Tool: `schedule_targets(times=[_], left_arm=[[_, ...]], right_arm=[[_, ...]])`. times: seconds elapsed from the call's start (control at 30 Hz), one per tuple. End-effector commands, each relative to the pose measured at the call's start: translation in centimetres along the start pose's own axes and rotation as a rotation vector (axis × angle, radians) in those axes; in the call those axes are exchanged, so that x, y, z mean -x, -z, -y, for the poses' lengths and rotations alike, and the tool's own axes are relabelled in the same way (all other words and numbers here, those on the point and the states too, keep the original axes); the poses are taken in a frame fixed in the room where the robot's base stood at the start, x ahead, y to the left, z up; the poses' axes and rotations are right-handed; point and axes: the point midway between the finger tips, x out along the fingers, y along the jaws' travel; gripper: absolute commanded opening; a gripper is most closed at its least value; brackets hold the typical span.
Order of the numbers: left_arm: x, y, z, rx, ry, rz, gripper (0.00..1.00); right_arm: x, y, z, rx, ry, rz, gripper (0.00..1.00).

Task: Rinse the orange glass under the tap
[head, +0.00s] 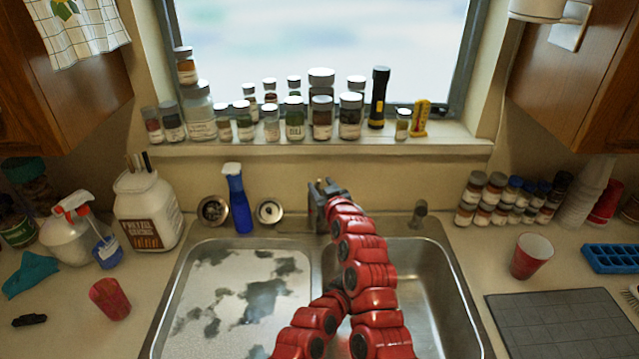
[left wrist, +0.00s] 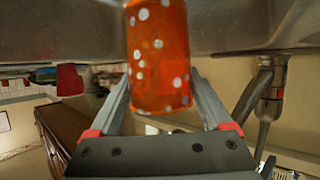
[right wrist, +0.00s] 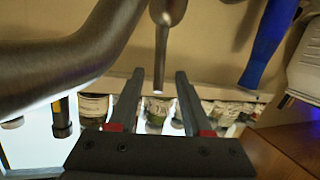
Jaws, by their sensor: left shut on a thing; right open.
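The orange glass (left wrist: 158,60) with white dots fills the upper middle of the left wrist view. My left gripper (left wrist: 163,100) is shut on it, one finger on each side. In the head view the glass and left gripper are hidden behind my red arms over the sink (head: 405,255). My right gripper (head: 325,190) is at the back of the sink by the tap. In the right wrist view it is open (right wrist: 155,95), with a slim metal tap lever (right wrist: 161,50) between or just beyond its fingers. A thick grey tap pipe (right wrist: 60,70) crosses the left. No water is visible.
A blue spray bottle (head: 239,205) and a white tub (head: 147,215) stand left of the tap. Red cups stand on the left (head: 110,299) and right (head: 531,256) counters. Several jars line the windowsill (head: 300,148). A drying mat (head: 560,322) lies at right.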

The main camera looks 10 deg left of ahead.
Motion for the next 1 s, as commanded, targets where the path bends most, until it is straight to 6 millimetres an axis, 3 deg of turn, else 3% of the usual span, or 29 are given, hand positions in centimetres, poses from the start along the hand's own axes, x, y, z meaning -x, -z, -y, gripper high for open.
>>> schedule_targets(times=[0.6, 1.0], left_arm=[[0.0, 0.1, 0.0, 0.0, 0.0, -0.001, 0.05], [0.0, 0.1, 0.0, 0.0, 0.0, -0.001, 0.05]], right_arm=[[8.1, 0.0, -0.1, -0.002, -0.003, -0.001, 0.49], [9.5, 0.0, -0.2, 0.0, -0.003, -0.001, 0.49]])
